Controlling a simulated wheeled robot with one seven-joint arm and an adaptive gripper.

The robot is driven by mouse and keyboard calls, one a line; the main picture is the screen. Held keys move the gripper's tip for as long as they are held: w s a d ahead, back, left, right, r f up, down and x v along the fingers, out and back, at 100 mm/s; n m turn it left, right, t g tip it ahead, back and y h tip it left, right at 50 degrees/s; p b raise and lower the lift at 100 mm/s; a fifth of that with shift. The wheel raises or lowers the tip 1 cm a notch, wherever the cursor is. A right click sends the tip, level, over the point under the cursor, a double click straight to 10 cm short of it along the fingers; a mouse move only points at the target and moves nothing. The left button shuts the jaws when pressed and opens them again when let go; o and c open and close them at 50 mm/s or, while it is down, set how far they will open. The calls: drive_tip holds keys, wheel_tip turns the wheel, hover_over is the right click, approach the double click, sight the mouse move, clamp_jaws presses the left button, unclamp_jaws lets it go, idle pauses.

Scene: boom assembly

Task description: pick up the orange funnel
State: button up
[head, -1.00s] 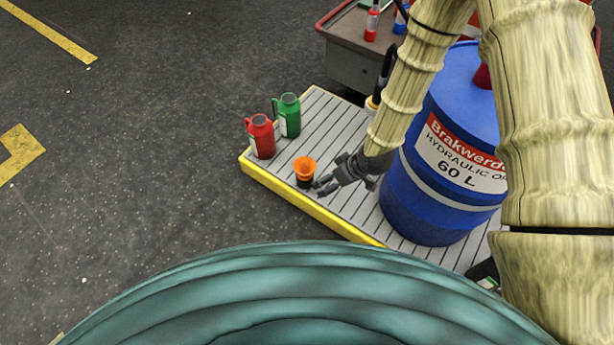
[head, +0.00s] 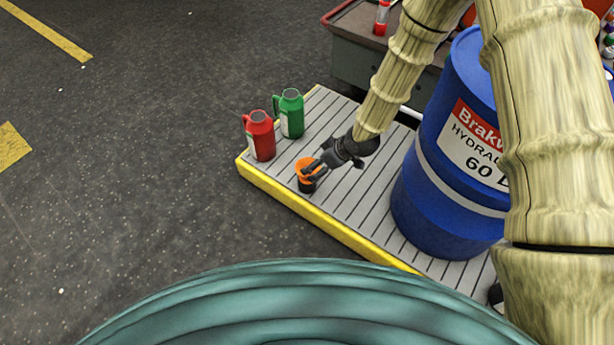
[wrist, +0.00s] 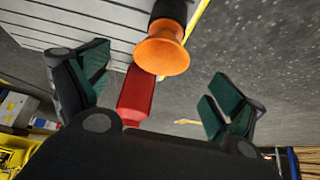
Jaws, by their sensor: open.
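The orange funnel (head: 304,165) sits on top of a dark holder (head: 307,185) on the slatted platform (head: 350,205). My gripper (wrist: 156,95) is open there, with a dark green-padded finger on each side and nothing between the pads. I cannot tell whether a finger touches the funnel.
A red jug (head: 261,137) and a green jug (head: 291,115) stand on the platform's far left end. A large blue oil drum (head: 440,205) stands to the right of my gripper. The platform has a yellow edge (head: 320,222). Open floor lies to the left.

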drive_tip(key=shift+b+x, duration=1.95)
drive_tip(key=shift+x, duration=1.95)
drive_tip(key=c, duration=1)
